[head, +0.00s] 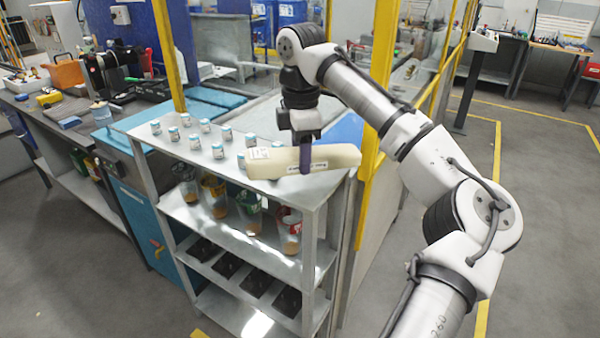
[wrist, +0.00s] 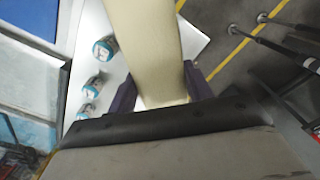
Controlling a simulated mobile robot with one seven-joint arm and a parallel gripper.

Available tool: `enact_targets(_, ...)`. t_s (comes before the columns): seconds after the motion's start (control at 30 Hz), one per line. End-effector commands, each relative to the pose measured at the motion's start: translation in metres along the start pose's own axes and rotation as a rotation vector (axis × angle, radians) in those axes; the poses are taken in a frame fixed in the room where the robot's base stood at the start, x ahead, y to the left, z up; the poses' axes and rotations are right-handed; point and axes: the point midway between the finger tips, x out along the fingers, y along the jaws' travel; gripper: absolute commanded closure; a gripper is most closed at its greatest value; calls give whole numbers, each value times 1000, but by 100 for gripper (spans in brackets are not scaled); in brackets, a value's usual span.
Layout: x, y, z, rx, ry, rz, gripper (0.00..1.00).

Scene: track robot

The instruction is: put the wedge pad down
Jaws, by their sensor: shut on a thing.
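The wedge pad (head: 335,157) is a long cream-coloured block with a printed label. It lies crosswise in the head view, over the right end of the metal shelf unit's top. My gripper (head: 305,160) comes down on it from above and is shut on its middle. In the wrist view the pad (wrist: 147,45) runs up between the two dark purple fingers of my gripper (wrist: 160,92). I cannot tell whether the pad's underside touches the shelf top or hangs a little above it.
The metal shelf top (head: 185,150) carries several small white-and-blue jars (head: 218,151), some close to the pad's left end. A yellow post (head: 372,120) stands just right of the unit. A workbench (head: 60,110) is at left.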

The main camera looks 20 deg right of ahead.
Motion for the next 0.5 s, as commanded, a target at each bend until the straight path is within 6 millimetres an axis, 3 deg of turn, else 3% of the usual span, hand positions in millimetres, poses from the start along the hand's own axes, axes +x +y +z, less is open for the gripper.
enact_targets(0.4, 46, 0, 0, 1, -1, 0, 74)
enact_targets(0.5, 50, 0, 0, 0, -1, 0, 74)
